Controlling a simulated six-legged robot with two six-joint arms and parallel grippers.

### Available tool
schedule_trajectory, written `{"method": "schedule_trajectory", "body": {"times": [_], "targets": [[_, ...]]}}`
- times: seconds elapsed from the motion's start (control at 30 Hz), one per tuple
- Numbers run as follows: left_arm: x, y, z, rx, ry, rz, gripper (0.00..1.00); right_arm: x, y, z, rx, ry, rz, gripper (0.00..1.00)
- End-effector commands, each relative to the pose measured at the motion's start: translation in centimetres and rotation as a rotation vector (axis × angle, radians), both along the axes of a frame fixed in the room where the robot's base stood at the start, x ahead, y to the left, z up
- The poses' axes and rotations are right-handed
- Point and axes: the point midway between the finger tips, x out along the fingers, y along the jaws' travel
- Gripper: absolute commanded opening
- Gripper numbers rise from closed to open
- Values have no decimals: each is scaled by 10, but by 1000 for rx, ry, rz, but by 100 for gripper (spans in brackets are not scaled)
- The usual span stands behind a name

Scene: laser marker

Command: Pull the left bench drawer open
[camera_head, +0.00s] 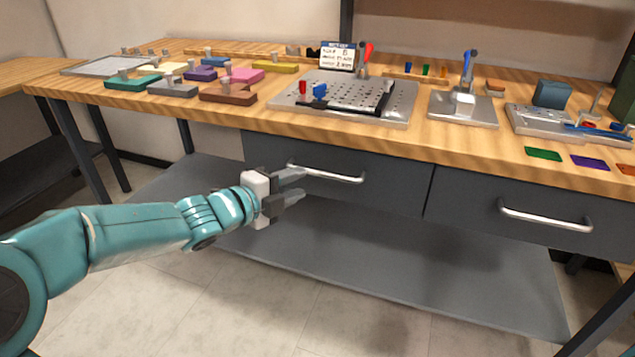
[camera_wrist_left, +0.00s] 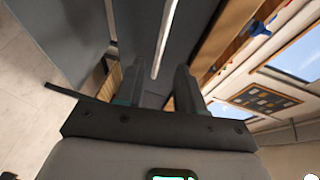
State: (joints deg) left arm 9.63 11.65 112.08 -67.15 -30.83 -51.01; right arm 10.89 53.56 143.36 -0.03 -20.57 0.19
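The left drawer (camera_head: 390,182) is a dark grey front under the wooden bench top, and looks flush with the bench front. Its silver bar handle (camera_head: 340,177) runs across the upper part of the front. My left gripper (camera_head: 304,183) is open, fingers apart, just in front of the handle's left end. In the left wrist view a pale bar, seemingly this handle (camera_wrist_left: 165,40), lies beyond the fingertips (camera_wrist_left: 159,72), in line with the gap between them. Nothing shows gripped, and I cannot tell whether a finger touches the handle. My right gripper is not in view.
The right drawer (camera_head: 470,200), with its own silver handle (camera_head: 545,219), adjoins on the right. The bench top (camera_head: 225,122) carries coloured blocks, a perforated plate (camera_head: 400,105) and small fixtures. A grey lower shelf (camera_head: 400,270) lies below. The space in front of the drawers looks clear.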

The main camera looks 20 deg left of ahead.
Motion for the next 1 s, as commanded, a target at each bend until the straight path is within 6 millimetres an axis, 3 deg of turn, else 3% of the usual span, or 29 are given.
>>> {"method": "schedule_trajectory", "body": {"times": [0.1, 0.3, 0.73, 0.87, 1.0], "targets": [[24, -13, -8, 0, 0, -2, 38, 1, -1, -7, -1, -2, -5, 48], [52, -26, -12, 0, 1, 0, 38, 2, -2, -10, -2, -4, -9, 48], [63, -31, -13, -1, 0, 2, 38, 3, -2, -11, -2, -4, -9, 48], [63, -31, -13, -1, 0, 2, 0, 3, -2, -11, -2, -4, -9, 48], [63, -31, -13, -1, 0, 2, 0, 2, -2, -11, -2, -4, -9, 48]]}}
